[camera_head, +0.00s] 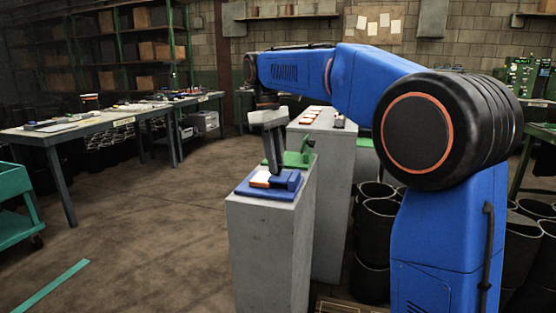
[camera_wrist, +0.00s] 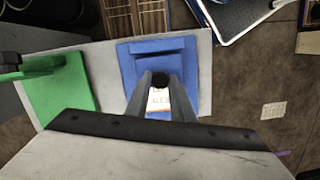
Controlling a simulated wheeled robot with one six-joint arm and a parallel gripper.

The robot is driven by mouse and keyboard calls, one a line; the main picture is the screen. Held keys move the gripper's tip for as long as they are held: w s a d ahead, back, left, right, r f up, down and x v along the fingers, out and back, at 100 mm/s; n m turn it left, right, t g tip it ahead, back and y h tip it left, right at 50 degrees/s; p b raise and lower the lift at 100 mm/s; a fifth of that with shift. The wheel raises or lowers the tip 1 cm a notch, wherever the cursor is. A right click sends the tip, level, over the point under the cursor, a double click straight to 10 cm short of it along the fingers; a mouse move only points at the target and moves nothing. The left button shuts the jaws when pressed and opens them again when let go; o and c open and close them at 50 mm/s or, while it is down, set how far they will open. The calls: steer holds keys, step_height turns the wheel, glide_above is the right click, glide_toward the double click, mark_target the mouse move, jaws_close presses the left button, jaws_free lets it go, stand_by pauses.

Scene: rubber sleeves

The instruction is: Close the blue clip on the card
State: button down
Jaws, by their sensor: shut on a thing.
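The blue clip (camera_head: 287,181) lies on a blue base on top of a grey pedestal. It also shows in the wrist view (camera_wrist: 155,50). The card (camera_head: 261,179) is white with an orange edge and lies beside the clip's raised blue part; in the wrist view the card (camera_wrist: 158,101) shows between my fingers, with print on it. My gripper (camera_head: 277,172) points down over the clip, its fingertips close together at the raised blue part. In the wrist view my gripper (camera_wrist: 160,80) is shut on a dark, round-ended piece at the clip, partly hidden by the fingers.
A green clip (camera_head: 300,158) stands on the same pedestal, just behind the blue one; it is at the left in the wrist view (camera_wrist: 60,85). A second grey pedestal (camera_head: 335,150) with small items stands behind. Black bins (camera_head: 375,230) stand to the right.

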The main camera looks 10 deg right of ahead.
steer(key=shift+f, duration=0.15)
stand_by(0.4)
steer(key=c, duration=1.5)
jaws_free()
steer(key=shift+c, duration=0.2)
step_height(320, 180, up, 7)
steer(key=w+a, duration=0.1)
steer(key=shift+r, duration=0.2)
steer(key=s+d+f+m+t, duration=0.15)
steer(key=s+d+f, duration=0.3)
steer(key=s, duration=0.45)
steer(key=s+d+f+m+t, duration=0.1)
steer(key=s+d+f+m, duration=0.3)
steer(key=s, duration=0.5)
steer(key=s+d+f+m+t, duration=0.1)
steer(key=s+d+f, duration=0.1)
steer(key=s+f, duration=0.6)
steer(key=s+d+f+m+t+y, duration=0.1)
steer(key=s+d+f+m+t, duration=0.1)
steer(key=s+f, duration=0.6)
step_height(320, 180, down, 4)
steer(key=shift+s+r, duration=0.2)
steer(key=shift+s, duration=0.15)
